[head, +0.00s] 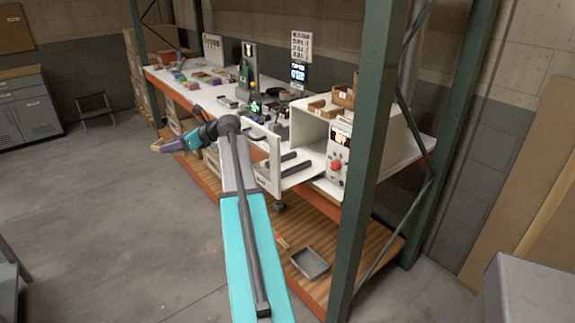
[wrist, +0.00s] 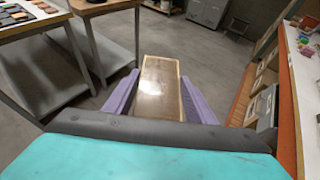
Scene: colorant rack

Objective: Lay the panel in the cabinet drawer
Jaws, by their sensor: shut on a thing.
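The panel (wrist: 160,95) is a flat wooden board with a lighter edge strip. In the wrist view it lies between the two purple fingers of my gripper (wrist: 158,80), which is shut on it. In the head view my gripper (head: 170,146) holds the panel (head: 155,147) out over the floor, left of the bench and apart from it. The white cabinet (head: 310,128) stands on the near end of the bench. A white drawer-like part (head: 265,172) with dark bars sticks out from its front. My arm partly hides that area, and the drawer's inside is hard to make out.
The long bench (head: 160,76) holds several small coloured items, dark devices and a red-buttoned box (head: 338,165). Green rack posts (head: 368,150) stand close on the right. A grey tray (head: 309,263) lies on the lower wooden shelf.

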